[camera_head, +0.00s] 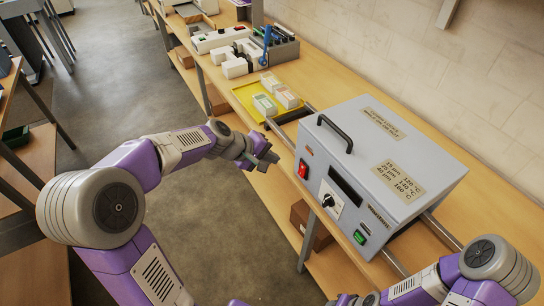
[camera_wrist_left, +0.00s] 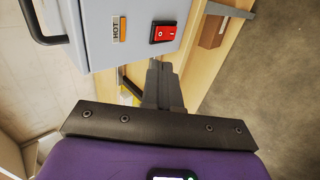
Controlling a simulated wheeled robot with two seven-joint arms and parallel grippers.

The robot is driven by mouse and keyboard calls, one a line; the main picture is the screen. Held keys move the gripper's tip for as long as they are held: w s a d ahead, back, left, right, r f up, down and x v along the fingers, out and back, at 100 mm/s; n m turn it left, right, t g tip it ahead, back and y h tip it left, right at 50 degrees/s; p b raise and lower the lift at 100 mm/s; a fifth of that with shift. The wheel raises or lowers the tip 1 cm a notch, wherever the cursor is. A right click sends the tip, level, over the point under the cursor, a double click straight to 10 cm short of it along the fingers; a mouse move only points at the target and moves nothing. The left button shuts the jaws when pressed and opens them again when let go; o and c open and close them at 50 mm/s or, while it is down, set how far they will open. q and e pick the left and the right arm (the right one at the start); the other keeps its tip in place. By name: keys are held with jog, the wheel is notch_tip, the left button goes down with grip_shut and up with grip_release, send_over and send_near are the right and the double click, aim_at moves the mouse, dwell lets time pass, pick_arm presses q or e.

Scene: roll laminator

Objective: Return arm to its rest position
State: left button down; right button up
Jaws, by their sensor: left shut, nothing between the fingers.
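The roll laminator (camera_head: 372,150) is a grey box with a black handle, standing on the wooden bench. Its front has a red rocker switch (camera_head: 303,168), a black knob (camera_head: 328,200) on a white plate, a dark display and a green switch (camera_head: 360,237). My left gripper (camera_head: 268,161) is shut and empty, in front of the laminator's left end and apart from it. In the left wrist view its fingers (camera_wrist_left: 160,78) are together, below the red switch (camera_wrist_left: 164,31) and the HOT label (camera_wrist_left: 119,29). My right arm enters at the lower right; its gripper is out of view.
A yellow tray (camera_head: 245,93) with small card stacks lies left of the laminator. White devices (camera_head: 221,39) stand farther along the bench. Metal rails (camera_head: 440,231) run beside the laminator. A brown box (camera_head: 309,226) is under the bench. The floor in front is clear.

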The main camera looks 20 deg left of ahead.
pick_arm(q)
jog(key=s+d+f+m+g+y, duration=0.1)
jog(key=s+d+f+g, duration=0.15)
jog(key=f, duration=0.85)
jog(key=s+d+f+m+g+y, duration=0.15)
jog(key=s+f, duration=0.25)
jog(key=f, duration=0.7)
jog(key=s+d+f+m+g, duration=0.1)
jog(key=s+d+f+m, duration=0.1)
jog(key=s+d+f, duration=0.2)
jog(key=s+d+f+m+g+h, duration=0.1)
jog(key=s+d+f+m, duration=0.2)
jog(key=s+f, duration=0.7)
jog(key=shift+s+d+f+g+b, duration=0.25)
jog(key=shift+s+d+g+b, duration=0.3)
jog(key=shift+s, duration=0.35)
